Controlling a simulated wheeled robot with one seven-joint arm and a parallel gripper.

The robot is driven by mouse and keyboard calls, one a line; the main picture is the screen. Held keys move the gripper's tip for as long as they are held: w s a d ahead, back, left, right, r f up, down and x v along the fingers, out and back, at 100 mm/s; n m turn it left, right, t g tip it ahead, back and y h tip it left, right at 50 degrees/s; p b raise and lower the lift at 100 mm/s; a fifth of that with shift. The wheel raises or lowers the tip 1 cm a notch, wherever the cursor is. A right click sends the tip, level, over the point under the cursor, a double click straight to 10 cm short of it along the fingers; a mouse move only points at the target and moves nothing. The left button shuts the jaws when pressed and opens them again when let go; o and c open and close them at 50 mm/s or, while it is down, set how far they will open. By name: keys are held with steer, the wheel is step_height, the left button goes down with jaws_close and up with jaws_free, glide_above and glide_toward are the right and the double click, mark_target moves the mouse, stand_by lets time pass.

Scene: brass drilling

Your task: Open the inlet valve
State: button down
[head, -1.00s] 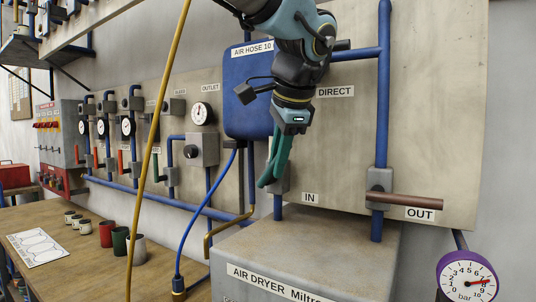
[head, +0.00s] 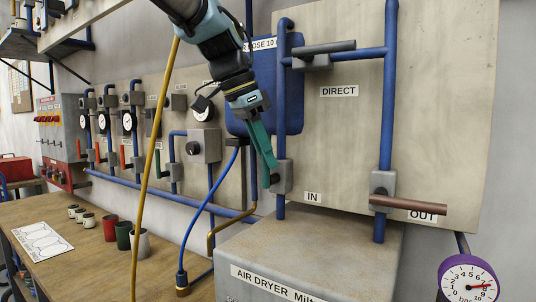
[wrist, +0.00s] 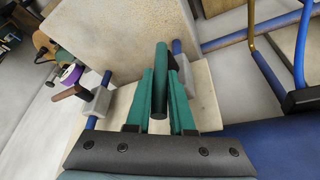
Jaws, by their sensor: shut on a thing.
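The inlet valve (head: 282,177) is a grey block on a blue vertical pipe, left of the IN label. Its dark green bar handle (wrist: 160,80) shows between the green fingers in the wrist view. My gripper (head: 268,160) is shut on this handle, with its fingers slanting down and right to the valve block in the head view. My gripper also fills the lower middle of the wrist view (wrist: 160,95). In the head view the fingers and handle are hard to tell apart, so the handle's exact angle is unclear.
The OUT valve (head: 382,188) has a brown horizontal handle. The DIRECT valve (head: 318,58) has a grey horizontal handle. The air dryer (head: 310,245) stands below, with a purple gauge (head: 468,284) at right. A yellow hose (head: 157,110) hangs in the foreground, left of my arm.

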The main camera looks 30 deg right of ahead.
steer(key=shift+f, duration=0.1)
stand_by(0.3)
steer(key=c, duration=0.8)
jaws_free()
steer(key=b+v, duration=0.2)
steer(key=v, duration=0.9)
steer(key=shift+w, duration=0.1)
steer(key=shift+f, duration=0.1)
